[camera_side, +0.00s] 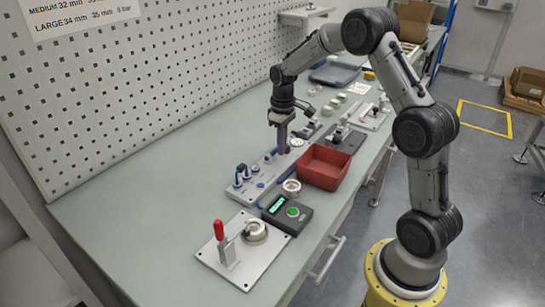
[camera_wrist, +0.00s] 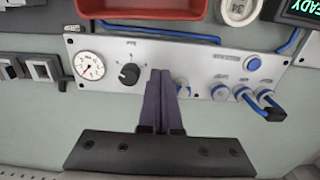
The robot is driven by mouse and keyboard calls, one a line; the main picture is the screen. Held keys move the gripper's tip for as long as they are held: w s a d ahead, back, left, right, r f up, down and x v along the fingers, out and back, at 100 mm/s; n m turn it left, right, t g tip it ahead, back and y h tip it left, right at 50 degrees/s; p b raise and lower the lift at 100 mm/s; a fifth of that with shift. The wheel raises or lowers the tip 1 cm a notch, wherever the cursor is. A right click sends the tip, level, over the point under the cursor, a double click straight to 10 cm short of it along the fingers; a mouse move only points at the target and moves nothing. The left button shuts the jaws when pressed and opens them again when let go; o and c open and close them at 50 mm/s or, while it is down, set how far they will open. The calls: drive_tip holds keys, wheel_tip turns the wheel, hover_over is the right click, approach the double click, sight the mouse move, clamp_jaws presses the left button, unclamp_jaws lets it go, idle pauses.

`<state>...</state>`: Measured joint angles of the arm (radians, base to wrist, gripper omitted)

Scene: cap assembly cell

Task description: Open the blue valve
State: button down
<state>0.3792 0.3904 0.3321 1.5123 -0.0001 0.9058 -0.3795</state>
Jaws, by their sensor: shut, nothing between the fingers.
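A light grey panel (camera_wrist: 200,75) carries a gauge (camera_wrist: 89,65), a black knob (camera_wrist: 129,74), a flat blue button (camera_wrist: 253,63) and several blue-and-metal fittings (camera_wrist: 243,93) on its right in the wrist view. One fitting has a blue piece (camera_wrist: 267,100) reaching to a dark end. I cannot tell for sure which part is the blue valve. Another blue-marked fitting (camera_wrist: 181,87) is partly hidden behind my fingers. My gripper (camera_wrist: 160,72) is shut and empty, over the panel between the black knob and that fitting. In the side view my gripper (camera_side: 283,149) points down at the panel (camera_side: 252,192).
A red bin (camera_side: 325,168) stands close to the panel's right side. A device with a green display (camera_side: 286,212), a white ring (camera_side: 291,187) and a plate with a red-handled clamp (camera_side: 219,231) lie nearer the camera. The bench left of the panel (camera_side: 150,180) is clear.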

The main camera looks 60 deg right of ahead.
wheel_tip(320, 180, up, 6)
drive_tip(key=shift+f, duration=0.2)
idle(0.3)
